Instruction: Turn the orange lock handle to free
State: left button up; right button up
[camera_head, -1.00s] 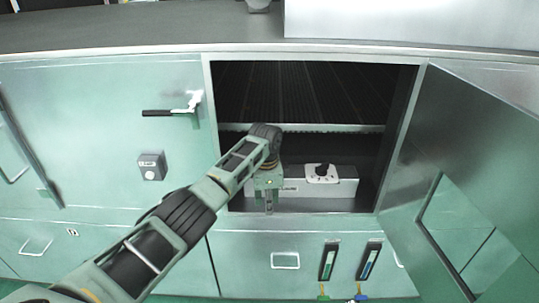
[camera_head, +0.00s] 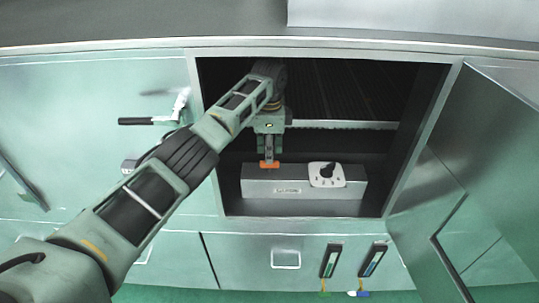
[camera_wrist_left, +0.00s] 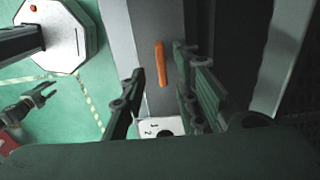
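The orange lock handle (camera_head: 269,165) lies on top of a grey metal box (camera_head: 290,187) inside the open cabinet, near the box's left end. My left gripper (camera_head: 268,159) points down at the handle in the head view. In the left wrist view the handle (camera_wrist_left: 160,64) shows as a narrow orange bar between the fingers of the left gripper (camera_wrist_left: 160,62), which are open with gaps on both sides. Whether the fingertips reach down beside the bar I cannot tell. My right gripper (camera_wrist_left: 44,94) shows small in the left wrist view, apart from the box, its fingers spread.
The box carries a white plate with a black knob (camera_head: 327,173) to the right of the handle. The cabinet door (camera_head: 480,150) stands open at the right. A rack (camera_head: 345,125) crosses the cabinet above the box. A black lever handle (camera_head: 136,121) is on the left panel.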

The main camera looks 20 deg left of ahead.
aim_at(269, 166)
pick_arm(q)
notch_tip(269, 166, down, 3)
jog(key=shift+w+f, duration=0.1)
jog(key=shift+f, duration=0.25)
jog(key=c, duration=0.6)
grip_shut()
pick_arm(e)
jog(key=shift+a+r, duration=0.1)
jog(key=shift+r, duration=0.25)
